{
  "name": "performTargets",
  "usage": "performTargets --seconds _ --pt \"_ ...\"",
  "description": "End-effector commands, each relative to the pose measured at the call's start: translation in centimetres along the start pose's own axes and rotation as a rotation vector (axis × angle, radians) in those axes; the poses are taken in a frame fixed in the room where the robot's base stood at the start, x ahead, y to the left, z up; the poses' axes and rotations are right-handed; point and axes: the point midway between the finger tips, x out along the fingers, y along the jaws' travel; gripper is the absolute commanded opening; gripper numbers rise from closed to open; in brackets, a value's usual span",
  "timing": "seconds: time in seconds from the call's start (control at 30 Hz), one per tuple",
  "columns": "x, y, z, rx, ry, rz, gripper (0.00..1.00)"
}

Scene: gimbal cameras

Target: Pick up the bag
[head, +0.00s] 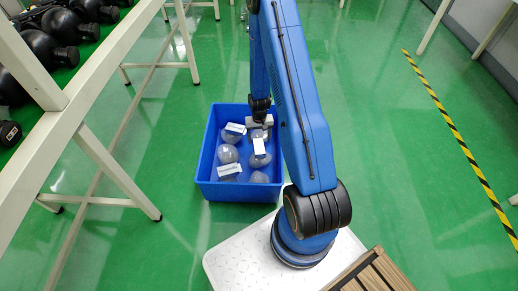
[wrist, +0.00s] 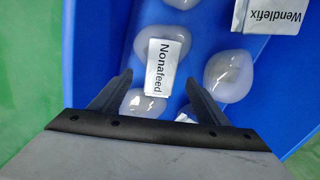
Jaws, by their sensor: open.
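Several translucent whitish bags with white labels lie in a blue bin (head: 203,170) on the floor. Another bag, labelled "Wendlefix" (wrist: 268,13), is at the upper right. A rounded bag (wrist: 228,75) lies to the right of the fingers. Another bag (wrist: 140,106) shows partly behind the left finger. My gripper (head: 260,133) is open, over the far right part of the bin in the head view. Its fingers appear empty.
The bin's walls surround the bags. A white-legged rack (head: 83,140) with black round objects (head: 50,45) stands at the left. Green floor is clear to the right, up to a yellow-black stripe (head: 450,122).

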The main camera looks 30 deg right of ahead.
Motion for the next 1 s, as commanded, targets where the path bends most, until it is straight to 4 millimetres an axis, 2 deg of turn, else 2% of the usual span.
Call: performTargets --seconds 0.43,0.73,0.77,0.93,1.0 --pt "4.5 -0.1 0.5 0.001 -0.003 0.001 0.69" --pt "5.1 -0.2 0.4 0.000 0.000 0.000 0.69" --pt "5.1 -0.2 0.4 0.000 0.000 0.000 0.64" --pt "5.0 -0.2 0.4 0.000 0.000 0.000 0.24" --pt "5.0 -0.2 0.4 0.000 0.000 0.000 0.24"
